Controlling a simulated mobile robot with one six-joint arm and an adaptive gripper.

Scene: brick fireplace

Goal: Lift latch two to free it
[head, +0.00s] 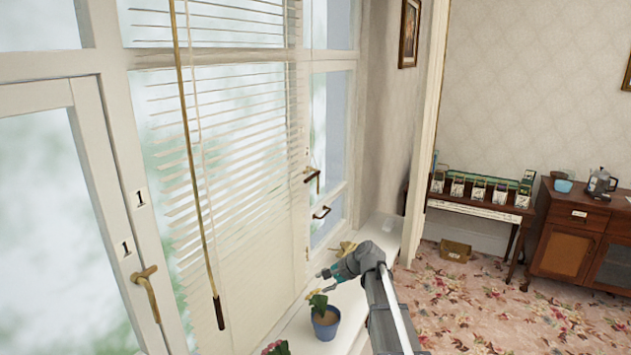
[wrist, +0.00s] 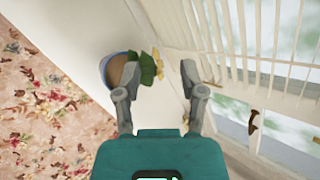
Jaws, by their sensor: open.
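The window shows several handles in the head view. A brass handle (head: 147,290) is on the near frame, beside labels reading 1. A dark handle (head: 313,178) and a dark bar-like latch (head: 321,212) are farther along; I read no number 2, so I cannot tell which is latch two. A brown latch (wrist: 254,121) shows at the right of the wrist view. My gripper (head: 324,281) is open and empty above the sill, beside the window and apart from these handles. Its fingers (wrist: 160,72) are spread in the wrist view.
A blue pot (head: 325,322) with a yellow-flowered plant stands on the white sill below my gripper; its leaves show near the left finger in the wrist view (wrist: 148,68). White blinds (head: 240,170) and a hanging wand (head: 200,200) cover the pane. Pink flowers stand nearer.

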